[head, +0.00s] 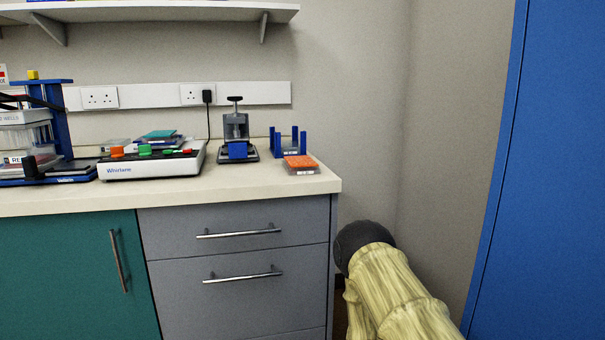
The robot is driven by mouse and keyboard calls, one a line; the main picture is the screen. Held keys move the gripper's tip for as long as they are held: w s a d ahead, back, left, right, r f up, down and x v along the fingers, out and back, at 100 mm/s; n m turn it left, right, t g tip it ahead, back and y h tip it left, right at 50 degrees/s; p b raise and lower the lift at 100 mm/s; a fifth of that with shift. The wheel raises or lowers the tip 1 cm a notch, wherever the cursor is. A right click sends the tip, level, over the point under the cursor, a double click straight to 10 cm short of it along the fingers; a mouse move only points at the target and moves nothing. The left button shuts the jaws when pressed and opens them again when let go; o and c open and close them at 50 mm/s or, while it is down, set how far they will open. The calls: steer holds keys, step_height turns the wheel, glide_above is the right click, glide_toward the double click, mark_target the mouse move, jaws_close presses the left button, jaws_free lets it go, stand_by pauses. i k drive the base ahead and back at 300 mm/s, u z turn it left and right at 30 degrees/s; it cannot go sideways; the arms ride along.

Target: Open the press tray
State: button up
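A small press (236,126) with a grey body and a black T-shaped handle on top stands on the bench, right of the white device. A blue block-shaped part (238,150), which may be its tray, sits at the front of its dark base. From here I cannot tell whether the tray is in or out. Part of my own arm shows at the lower right, beside the bench end and apart from the press. My gripper's fingers are not in view.
A white device marked Whirlane (150,166) stands left of the press. An orange plate (300,162) and a blue-posted rack (288,143) are to its right. A black plug (208,96) and cable hang behind. A blue panel (545,180) stands at far right.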

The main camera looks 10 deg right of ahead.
mark_target(236, 150)
steer(key=u, duration=0.35)
steer(key=k, duration=1.3)
steer(key=u, duration=0.55)
steer(key=i, duration=0.55)
steer(key=u, duration=0.5)
steer(key=i, duration=0.7)
steer(key=z, duration=0.75)
steer(key=i, duration=0.55)
steer(key=z, duration=0.65)
